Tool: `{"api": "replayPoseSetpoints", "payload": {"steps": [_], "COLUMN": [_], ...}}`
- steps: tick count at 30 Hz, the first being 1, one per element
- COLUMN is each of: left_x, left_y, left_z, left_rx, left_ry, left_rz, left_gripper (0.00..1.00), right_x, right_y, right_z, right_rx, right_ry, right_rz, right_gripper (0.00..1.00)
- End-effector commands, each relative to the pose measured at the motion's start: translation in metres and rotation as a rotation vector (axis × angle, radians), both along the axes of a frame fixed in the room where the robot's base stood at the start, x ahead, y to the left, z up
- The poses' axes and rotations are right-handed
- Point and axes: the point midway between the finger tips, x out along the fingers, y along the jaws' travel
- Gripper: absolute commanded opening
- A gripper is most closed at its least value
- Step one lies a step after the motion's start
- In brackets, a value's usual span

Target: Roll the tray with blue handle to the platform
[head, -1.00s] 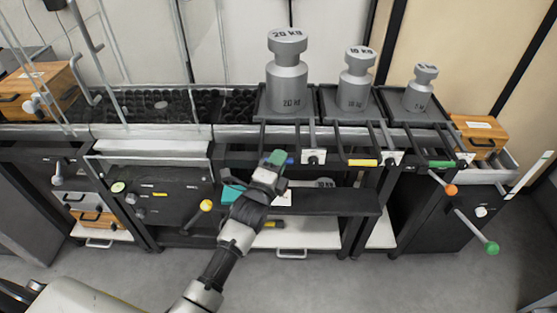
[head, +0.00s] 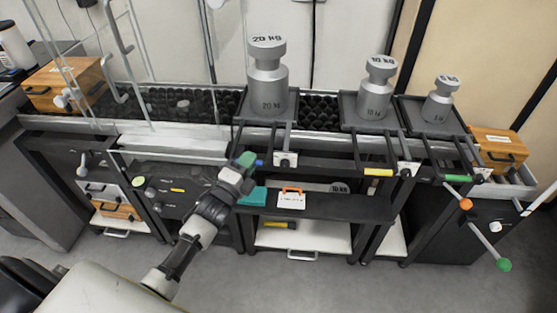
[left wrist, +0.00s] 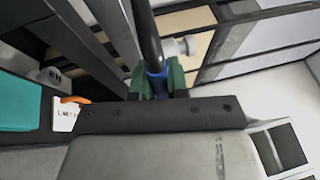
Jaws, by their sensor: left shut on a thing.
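The tray with the blue handle (head: 259,163) stands on the black roller track and carries the large 20 kg weight (head: 267,90) upright. My left gripper (head: 243,167) is shut on the blue handle below the front edge of the track. In the left wrist view, its green fingers (left wrist: 157,82) close around the blue part of a dark bar. The tray (head: 240,118) is apart from the tray to its right. I cannot tell for certain which surface is the platform; the glass-walled section is to the left. My right gripper is not in view.
The yellow-handled tray (head: 345,113) holds the 10 kg weight, and the green-handled tray (head: 455,120) holds the smallest. The roller track (head: 185,104) left of the blue-handled tray is mostly bare. A glass panel (head: 235,40) stands upright there. A teal object (head: 253,196) lies on the lower shelf.

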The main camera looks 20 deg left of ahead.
Motion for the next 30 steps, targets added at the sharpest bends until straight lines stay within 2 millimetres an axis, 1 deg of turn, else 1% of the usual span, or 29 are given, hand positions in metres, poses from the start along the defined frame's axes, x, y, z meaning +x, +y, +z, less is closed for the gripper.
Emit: {"api": "replayPoseSetpoints", "payload": {"steps": [1,7,14,18,20,24,30], "left_x": [-0.005,-0.02,-0.038,-0.048,-0.053,-0.063,-0.074], "left_y": [0.016,0.068,0.13,0.168,0.184,0.219,0.257], "left_z": [0.0,-0.001,-0.002,-0.003,-0.003,-0.003,-0.002], "left_rx": [0.01,0.009,0.009,0.008,0.008,0.007,0.004], "left_ry": [0.005,0.003,0.004,0.003,0.003,0.003,0.001], "left_rz": [0.004,0.001,0.002,0.003,0.004,0.004,0.002], "left_gripper": [0.0,0.0,0.0,0.0,0.0,0.0,0.0], "right_x": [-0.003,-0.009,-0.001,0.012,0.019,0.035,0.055], "right_y": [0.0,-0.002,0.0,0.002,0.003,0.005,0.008], "right_z": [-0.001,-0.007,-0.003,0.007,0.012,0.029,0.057], "right_rx": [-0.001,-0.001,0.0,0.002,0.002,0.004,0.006], "right_ry": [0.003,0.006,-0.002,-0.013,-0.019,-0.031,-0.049], "right_rz": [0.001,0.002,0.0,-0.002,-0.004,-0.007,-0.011], "right_gripper": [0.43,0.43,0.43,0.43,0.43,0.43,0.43]}}
